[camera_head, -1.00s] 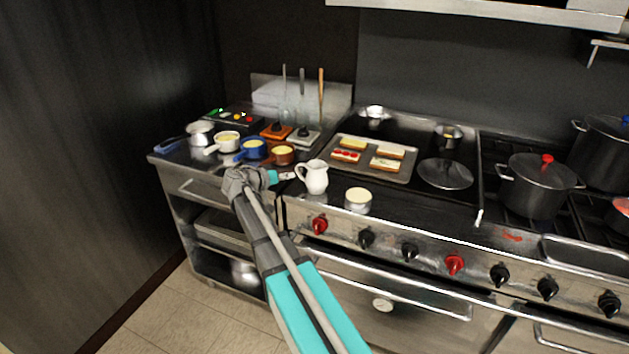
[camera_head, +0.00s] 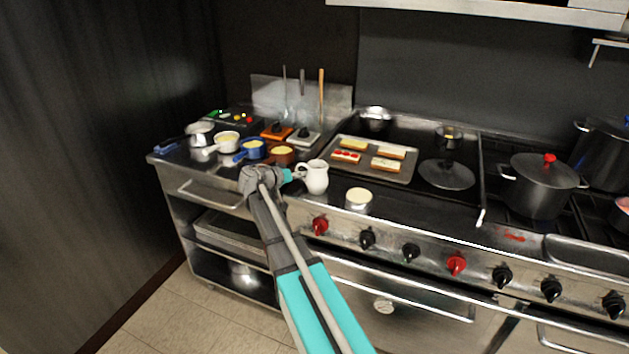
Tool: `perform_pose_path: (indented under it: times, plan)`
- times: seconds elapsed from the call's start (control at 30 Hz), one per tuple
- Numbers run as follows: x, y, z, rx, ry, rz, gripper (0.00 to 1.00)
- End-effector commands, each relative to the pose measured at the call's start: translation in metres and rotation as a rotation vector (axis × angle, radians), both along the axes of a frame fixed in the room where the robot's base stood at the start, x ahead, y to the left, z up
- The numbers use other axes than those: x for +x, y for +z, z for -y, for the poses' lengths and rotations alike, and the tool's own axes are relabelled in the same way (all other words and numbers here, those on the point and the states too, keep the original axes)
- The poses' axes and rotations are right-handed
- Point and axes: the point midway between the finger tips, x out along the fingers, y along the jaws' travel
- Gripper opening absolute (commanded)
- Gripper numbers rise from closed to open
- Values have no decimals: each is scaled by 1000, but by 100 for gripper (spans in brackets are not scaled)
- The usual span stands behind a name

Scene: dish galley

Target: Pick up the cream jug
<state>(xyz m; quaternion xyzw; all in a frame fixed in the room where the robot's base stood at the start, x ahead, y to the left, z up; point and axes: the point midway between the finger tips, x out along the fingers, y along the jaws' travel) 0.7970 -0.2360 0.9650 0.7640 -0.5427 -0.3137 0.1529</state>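The cream jug (camera_head: 317,178) is a white pitcher standing upright near the front left of the stove top, its handle on the left side. My gripper (camera_head: 298,175) is at the jug's left, by its handle. The fingers are small in this view and partly merge with the handle, so I cannot tell whether they touch it or are closed around it.
A cream-topped round tin (camera_head: 358,200) stands just right of the jug. A tray of topped bread slices (camera_head: 412,172) lies behind it. Small pans, a blue one (camera_head: 252,150) and a brown one (camera_head: 281,156), sit behind my gripper. A lidded pot (camera_head: 538,188) stands at right.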

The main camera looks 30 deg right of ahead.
Motion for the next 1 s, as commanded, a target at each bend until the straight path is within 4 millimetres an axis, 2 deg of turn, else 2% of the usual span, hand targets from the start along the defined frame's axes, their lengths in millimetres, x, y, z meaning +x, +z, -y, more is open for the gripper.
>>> perform_pose_path:
  times: [0.2,0.3,0.33,1.0]
  plan:
    - [0,0,0,0,0,0,21]
    - [0,0,0,0,0,0,2]
    - [0,0,0,0,0,0,0]
    - [0,1,0,1,-1,1,0]
